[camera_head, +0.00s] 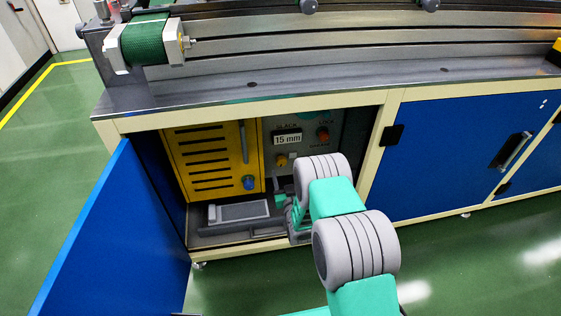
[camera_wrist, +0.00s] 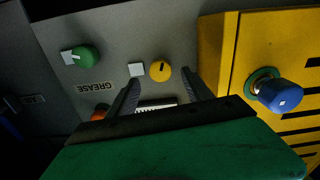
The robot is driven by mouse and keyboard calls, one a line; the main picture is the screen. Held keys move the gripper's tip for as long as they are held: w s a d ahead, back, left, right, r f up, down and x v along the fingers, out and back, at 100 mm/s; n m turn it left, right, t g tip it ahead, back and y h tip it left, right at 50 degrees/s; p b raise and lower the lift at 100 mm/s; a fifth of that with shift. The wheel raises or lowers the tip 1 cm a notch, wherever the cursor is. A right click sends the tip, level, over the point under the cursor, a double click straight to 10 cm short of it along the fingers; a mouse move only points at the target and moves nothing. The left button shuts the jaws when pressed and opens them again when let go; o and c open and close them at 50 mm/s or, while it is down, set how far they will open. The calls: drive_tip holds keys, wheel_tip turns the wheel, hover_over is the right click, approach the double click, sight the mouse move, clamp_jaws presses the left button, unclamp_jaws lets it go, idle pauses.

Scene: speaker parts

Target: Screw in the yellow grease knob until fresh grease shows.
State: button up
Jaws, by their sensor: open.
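The yellow grease knob (camera_wrist: 161,71) with a dark pointer mark sits on the grey panel (camera_wrist: 195,45) in the wrist view, beside a small whitish square (camera_wrist: 137,70). The knob also shows in the head view (camera_head: 282,160), below the "15 mm" display (camera_head: 287,139). My gripper (camera_wrist: 165,87) is open and empty, its two dark fingers spread to either side just short of the knob in the picture. They do not appear to touch it; the remaining depth is hard to judge. In the head view my gripper (camera_head: 287,200) is partly hidden by my arm, inside the cabinet.
A green knob (camera_wrist: 86,55) with its own whitish square and a "GREASE" label is nearby. A red knob (camera_head: 322,133) is on the same panel. A slotted yellow panel (camera_head: 212,155) carries a blue knob (camera_head: 249,182). The blue cabinet door (camera_head: 110,240) stands open at left.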

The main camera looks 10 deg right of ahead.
sight(282, 164)
drive_tip(key=w+b, duration=0.1)
drive_tip(key=w, duration=0.5)
drive_tip(key=shift+w+b, duration=0.25)
drive_tip(key=shift+b, duration=0.1)
drive_tip(key=shift+c, duration=0.2)
clamp_jaws()
